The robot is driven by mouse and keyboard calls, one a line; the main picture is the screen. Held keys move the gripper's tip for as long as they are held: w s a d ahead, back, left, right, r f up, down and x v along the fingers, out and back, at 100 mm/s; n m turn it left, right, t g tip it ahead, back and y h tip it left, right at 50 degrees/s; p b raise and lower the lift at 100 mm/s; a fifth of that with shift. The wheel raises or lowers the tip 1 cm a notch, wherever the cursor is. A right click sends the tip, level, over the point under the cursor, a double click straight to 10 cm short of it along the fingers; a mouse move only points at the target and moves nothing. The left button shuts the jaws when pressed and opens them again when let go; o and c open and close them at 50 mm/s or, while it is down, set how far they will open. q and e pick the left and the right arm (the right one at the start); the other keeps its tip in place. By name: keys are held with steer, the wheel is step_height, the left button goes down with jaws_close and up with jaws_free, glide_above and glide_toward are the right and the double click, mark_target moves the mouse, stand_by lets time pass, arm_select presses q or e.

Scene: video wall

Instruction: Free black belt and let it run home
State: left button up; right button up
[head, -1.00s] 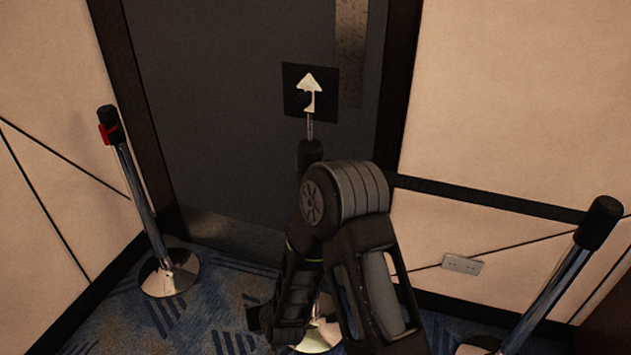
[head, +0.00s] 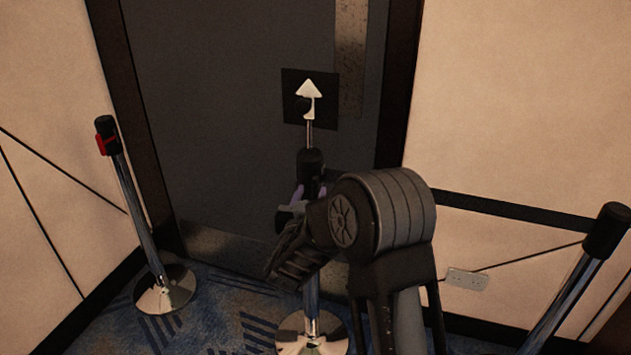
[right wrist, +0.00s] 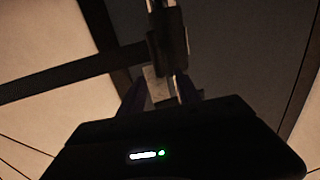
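The black belt (head: 520,212) runs from the right post (head: 606,228) leftward behind my right arm. In the right wrist view the belt (right wrist: 60,80) reaches the head of the middle post (right wrist: 170,35). The middle post (head: 311,163) stands upright with an arrow sign (head: 309,98) on top. My right gripper (head: 308,193) is at this post, just below its black head. In the right wrist view its fingers (right wrist: 162,92) stand apart on either side of a small light grey piece under the head. Contact cannot be made out. My left gripper is out of view.
A left post (head: 130,195) with a red clip (head: 105,144) stands on a round base, with no belt between it and the middle post. A dark door (head: 220,120) is behind. A wall socket (head: 467,279) is low on the right wall.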

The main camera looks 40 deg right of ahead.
mark_target(315, 183)
steer(key=x, duration=0.6)
steer(key=shift+w+d, duration=0.1)
steer(key=shift+d, duration=0.1)
jaws_close()
steer(key=shift+f, duration=0.1)
stand_by(1.1)
